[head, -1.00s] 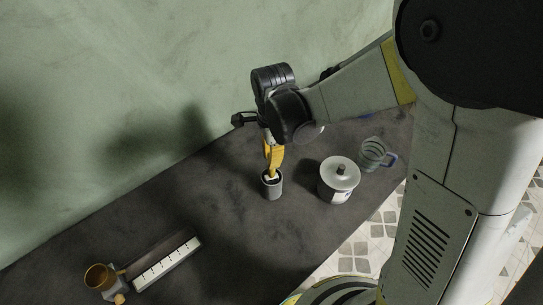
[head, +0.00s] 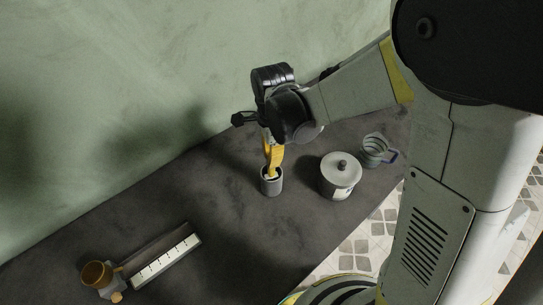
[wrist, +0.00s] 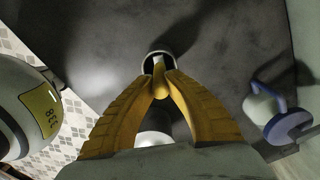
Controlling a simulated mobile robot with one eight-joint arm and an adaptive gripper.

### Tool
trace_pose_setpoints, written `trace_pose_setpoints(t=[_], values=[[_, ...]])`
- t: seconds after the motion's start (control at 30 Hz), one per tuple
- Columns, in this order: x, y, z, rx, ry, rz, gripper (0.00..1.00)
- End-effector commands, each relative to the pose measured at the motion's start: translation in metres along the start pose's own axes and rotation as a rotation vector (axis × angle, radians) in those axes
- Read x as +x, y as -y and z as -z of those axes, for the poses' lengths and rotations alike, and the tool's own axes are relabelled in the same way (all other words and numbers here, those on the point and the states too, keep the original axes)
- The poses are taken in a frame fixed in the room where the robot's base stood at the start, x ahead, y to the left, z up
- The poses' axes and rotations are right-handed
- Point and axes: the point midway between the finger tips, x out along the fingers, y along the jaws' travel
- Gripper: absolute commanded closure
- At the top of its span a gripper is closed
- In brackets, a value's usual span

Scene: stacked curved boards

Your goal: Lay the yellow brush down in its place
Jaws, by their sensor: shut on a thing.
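My gripper (wrist: 160,88) has yellow ribbed fingers that meet over a small dark cup (head: 271,183). It is shut on the yellow brush (wrist: 160,92), of which a short rounded yellow part shows between the fingertips. A pale piece (wrist: 157,63) reaches to the cup's mouth, and the cup's rim also shows in the wrist view (wrist: 146,58). In the head view, yellow finger and brush overlap, so I cannot tell how deep the brush sits. The cup stands upright on the dark counter.
A lidded pale pot (head: 341,178) and a glass mug (head: 376,149) stand right of the cup. A dark holder with a white marked strip (head: 165,262) and a brown cup (head: 97,273) lie at the lower left. A blue-and-white object (wrist: 277,117) stands at right in the wrist view.

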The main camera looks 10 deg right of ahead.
Motion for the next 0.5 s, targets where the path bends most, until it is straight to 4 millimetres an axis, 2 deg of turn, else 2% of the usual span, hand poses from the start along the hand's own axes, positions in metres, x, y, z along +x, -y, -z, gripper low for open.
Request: trace_pose_setpoints(t=[0.2,0.23,0.3,0.5], values=[[0.0052,0.0000,0.0000,0.000,0.000,0.000,1.00],[0.0053,0.0000,0.0000,0.000,0.000,0.000,0.83],[0.0045,0.0000,0.0000,0.000,0.000,0.000,0.64],[0.0043,0.0000,0.0000,0.000,0.000,0.000,0.64]])
